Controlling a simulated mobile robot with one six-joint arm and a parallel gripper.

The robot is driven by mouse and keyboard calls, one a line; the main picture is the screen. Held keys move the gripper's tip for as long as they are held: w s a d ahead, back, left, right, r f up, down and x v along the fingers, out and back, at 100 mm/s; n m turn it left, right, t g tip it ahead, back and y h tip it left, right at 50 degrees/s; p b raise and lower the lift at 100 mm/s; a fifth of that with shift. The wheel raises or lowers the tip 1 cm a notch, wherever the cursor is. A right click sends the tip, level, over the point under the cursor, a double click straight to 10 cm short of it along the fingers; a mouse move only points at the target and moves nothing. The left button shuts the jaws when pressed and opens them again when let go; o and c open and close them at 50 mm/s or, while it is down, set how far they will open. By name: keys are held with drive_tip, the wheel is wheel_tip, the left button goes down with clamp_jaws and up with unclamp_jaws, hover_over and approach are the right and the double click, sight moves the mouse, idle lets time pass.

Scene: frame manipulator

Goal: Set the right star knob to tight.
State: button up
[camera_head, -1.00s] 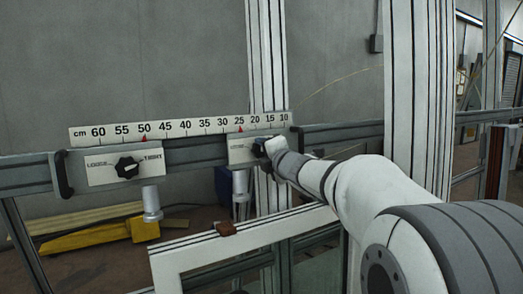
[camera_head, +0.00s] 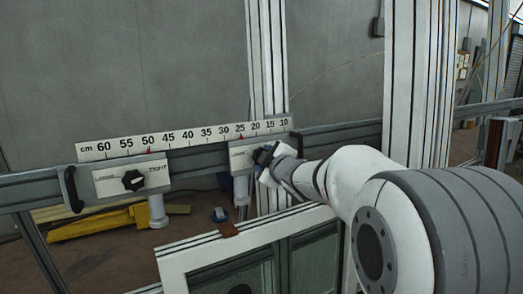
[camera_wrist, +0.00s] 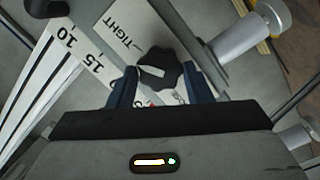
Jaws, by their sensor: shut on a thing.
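The right star knob (camera_wrist: 165,67) is black with a pale pointer bar, on a light plate (camera_wrist: 112,28) marked TIGHT in the wrist view. The blue fingers of my gripper (camera_wrist: 160,80) stand on either side of it, shut on it. The pale bar lies across the knob; I cannot tell exactly which mark it points at. In the head view my gripper (camera_head: 264,156) is at the right plate (camera_head: 239,157) and hides the knob and its TIGHT label.
A left star knob (camera_head: 133,180) sits on a similar LOOSE/TIGHT plate (camera_head: 102,184). A centimetre scale (camera_head: 185,138) runs above both plates along the rail. A white-framed panel (camera_head: 200,256) stands below my arm. A metal cylinder (camera_wrist: 240,35) is close to the right plate.

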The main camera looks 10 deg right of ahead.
drive_tip(key=m+p, duration=0.3)
drive_tip(key=shift+f, duration=0.25)
idle(0.4)
drive_tip(key=o, duration=1)
drive_tip(key=shift+r, duration=0.2)
drive_tip(key=v, duration=0.7)
drive_tip(key=shift+s+d+r, duration=0.15)
drive_tip(key=shift+s+r, duration=0.05)
drive_tip(key=shift+s, duration=0.15)
